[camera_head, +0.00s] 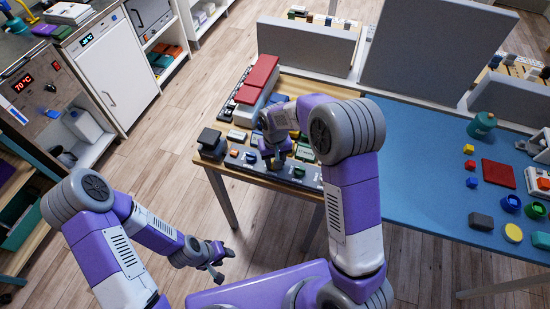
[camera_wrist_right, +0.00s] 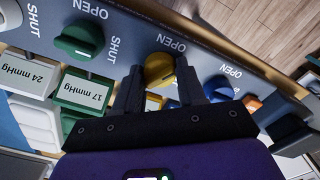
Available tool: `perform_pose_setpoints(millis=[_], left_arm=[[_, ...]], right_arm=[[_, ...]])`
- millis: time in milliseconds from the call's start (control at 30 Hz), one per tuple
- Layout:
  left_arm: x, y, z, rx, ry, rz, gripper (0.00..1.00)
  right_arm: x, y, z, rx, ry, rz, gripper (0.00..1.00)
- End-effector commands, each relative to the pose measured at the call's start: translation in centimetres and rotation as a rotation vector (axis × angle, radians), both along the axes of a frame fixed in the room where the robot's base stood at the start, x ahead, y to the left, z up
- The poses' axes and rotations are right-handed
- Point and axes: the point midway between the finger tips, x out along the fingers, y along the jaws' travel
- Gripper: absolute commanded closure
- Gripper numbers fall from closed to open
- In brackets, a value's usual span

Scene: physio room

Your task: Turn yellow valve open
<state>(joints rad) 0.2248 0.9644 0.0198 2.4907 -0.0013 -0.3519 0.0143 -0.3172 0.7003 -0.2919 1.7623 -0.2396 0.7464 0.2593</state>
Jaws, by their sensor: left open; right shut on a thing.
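The yellow valve (camera_wrist_right: 159,70) is a round knob on a grey panel (camera_wrist_right: 188,22) in the right wrist view, close to an OPEN label. My right gripper (camera_wrist_right: 160,84) has one finger on each side of the knob and is shut on it. The fingers hide part of the knob, and I cannot tell which way it is turned. In the head view my right gripper (camera_head: 274,160) reaches down to the panel and hides the knob. My left gripper (camera_head: 217,264) is open and empty over the floor, away from the table.
A green valve (camera_wrist_right: 78,40) and a blue valve (camera_wrist_right: 218,88) flank the yellow one on the panel. A red-topped block (camera_head: 257,80) stands behind on the wooden table. A blue table (camera_head: 410,180) with small objects lies to the right. Open floor lies left.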

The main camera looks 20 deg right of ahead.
Motion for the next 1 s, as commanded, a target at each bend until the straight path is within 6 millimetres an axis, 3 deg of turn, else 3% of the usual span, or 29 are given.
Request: perform_pose_setpoints(millis=[500,1000], left_arm=[[0.0,0.0,1.1,0.000,0.000,0.000,0.57],[0.0,0.0,1.4,0.000,0.000,0.000,0.57]], right_arm=[[0.0,0.0,0.1,0.000,-0.001,0.431,0.91],[0.0,0.0,0.0,0.000,-0.001,0.587,0.91]])
